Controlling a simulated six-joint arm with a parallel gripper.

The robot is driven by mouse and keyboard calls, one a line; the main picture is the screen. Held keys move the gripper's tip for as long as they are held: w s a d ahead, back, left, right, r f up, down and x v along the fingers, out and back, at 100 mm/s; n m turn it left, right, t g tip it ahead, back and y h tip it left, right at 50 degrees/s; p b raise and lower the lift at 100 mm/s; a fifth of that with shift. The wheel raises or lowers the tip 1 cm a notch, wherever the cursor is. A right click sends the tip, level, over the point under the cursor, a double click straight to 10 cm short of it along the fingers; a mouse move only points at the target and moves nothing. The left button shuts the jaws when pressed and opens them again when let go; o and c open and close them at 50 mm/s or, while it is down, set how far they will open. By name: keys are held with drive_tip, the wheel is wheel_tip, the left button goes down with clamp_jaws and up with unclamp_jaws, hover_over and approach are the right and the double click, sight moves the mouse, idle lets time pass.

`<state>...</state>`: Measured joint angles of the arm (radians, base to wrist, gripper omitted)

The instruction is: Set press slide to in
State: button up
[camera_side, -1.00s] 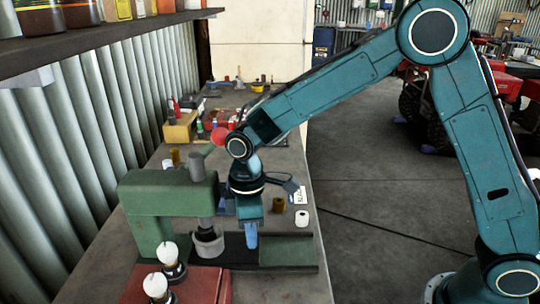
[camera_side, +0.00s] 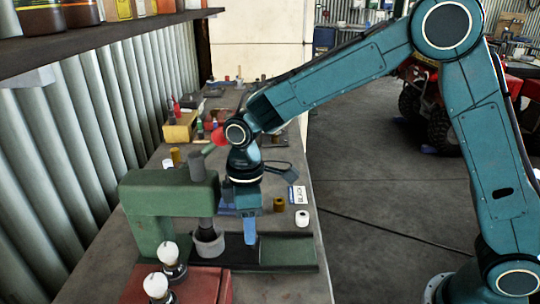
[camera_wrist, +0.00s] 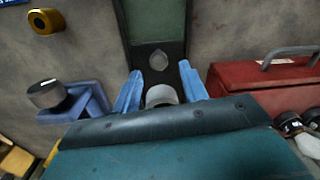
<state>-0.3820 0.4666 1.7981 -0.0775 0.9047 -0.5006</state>
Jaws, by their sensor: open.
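The green press (camera_side: 150,190) stands on the bench, with a grey cup (camera_side: 208,243) below its ram. A dark slide track (camera_side: 285,268) with a green plate (camera_side: 288,250) runs right from the press. The track also shows in the wrist view (camera_wrist: 174,50), with a round grey spot on it. My gripper (camera_side: 250,240) is over the track, right of the cup. In the wrist view my gripper (camera_wrist: 160,88) is open, its blue fingers either side of a grey rounded piece (camera_wrist: 160,96). I cannot tell whether they touch it; its lower part is hidden by my gripper body.
A red box (camera_side: 190,284) with white-topped items stands in front of the press; it shows at right in the wrist view (camera_wrist: 240,85). A blue holder (camera_wrist: 82,103) with a dark knob lies left there. A brass ring (camera_side: 279,204) and white roll (camera_side: 302,218) stand behind the track.

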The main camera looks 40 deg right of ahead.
wheel_tip(320, 180, up, 18)
drive_tip(key=shift+f, duration=0.2)
idle(0.4)
drive_tip(key=s+d+r+m+t, duration=0.3)
drive_tip(key=s+d+m, duration=0.2)
drive_tip(key=s+d, duration=0.6)
drive_tip(key=s+d+f+m+t, duration=0.1)
drive_tip(key=s+d+f+m, duration=0.2)
drive_tip(key=s, duration=0.3)
drive_tip(key=s+d+f+m+t, duration=0.2)
drive_tip(key=s+d+f, duration=0.1)
drive_tip(key=s+d, duration=0.1)
drive_tip(key=shift+s+m, duration=0.4)
drive_tip(key=shift+s, duration=0.5)
